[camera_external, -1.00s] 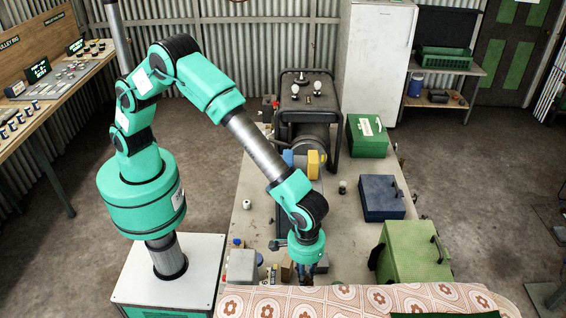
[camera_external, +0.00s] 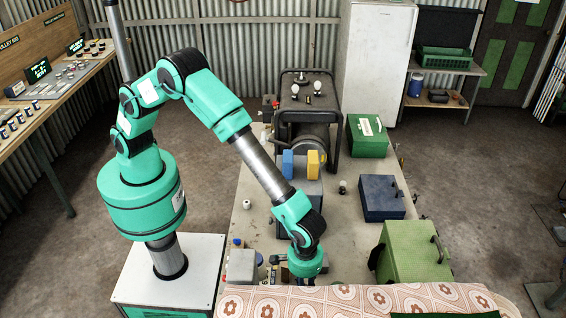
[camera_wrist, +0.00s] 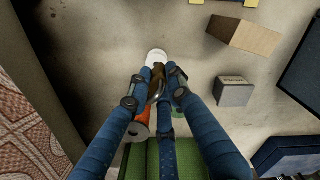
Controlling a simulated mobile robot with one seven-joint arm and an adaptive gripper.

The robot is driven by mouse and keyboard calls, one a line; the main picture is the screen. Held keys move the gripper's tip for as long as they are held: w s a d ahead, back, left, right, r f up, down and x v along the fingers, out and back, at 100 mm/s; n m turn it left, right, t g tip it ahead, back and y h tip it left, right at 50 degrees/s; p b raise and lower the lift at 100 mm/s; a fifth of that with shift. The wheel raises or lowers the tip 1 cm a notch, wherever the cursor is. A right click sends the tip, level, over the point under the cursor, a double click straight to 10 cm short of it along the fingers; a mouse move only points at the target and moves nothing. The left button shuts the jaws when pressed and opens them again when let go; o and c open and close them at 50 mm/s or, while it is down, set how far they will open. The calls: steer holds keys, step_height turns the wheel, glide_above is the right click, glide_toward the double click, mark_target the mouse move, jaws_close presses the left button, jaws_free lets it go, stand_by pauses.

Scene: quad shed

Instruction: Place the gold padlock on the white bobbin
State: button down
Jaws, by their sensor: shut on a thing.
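The gold padlock (camera_wrist: 157,82) is a small dark gold shape between my fingertips in the wrist view, largely covered by them. My gripper (camera_wrist: 159,76) is shut on it. A white round thing, apparently the white bobbin (camera_wrist: 155,56), shows just beyond the fingertips. The padlock overlaps its near edge in the picture; I cannot tell whether they touch. In the external view my wrist hangs low over the near part of the table and hides the fingers and the padlock.
An orange roll (camera_wrist: 140,128) and a green object (camera_wrist: 160,160) are close beneath my fingers. A wooden block (camera_wrist: 243,36) and a grey block (camera_wrist: 235,92) stand to the right. A green case (camera_external: 413,255) and a blue box (camera_external: 381,198) stand on the table's right side.

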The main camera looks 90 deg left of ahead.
steer(key=shift+f, duration=1.6)
steer(key=shift+f, duration=0.15)
steer(key=c, duration=1.6)
jaws_free()
step_height(320, 180, up, 12)
steer(key=shift+s+a+r+p, duration=0.1)
steer(key=shift+r+p, duration=0.1)
steer(key=shift+p, duration=0.35)
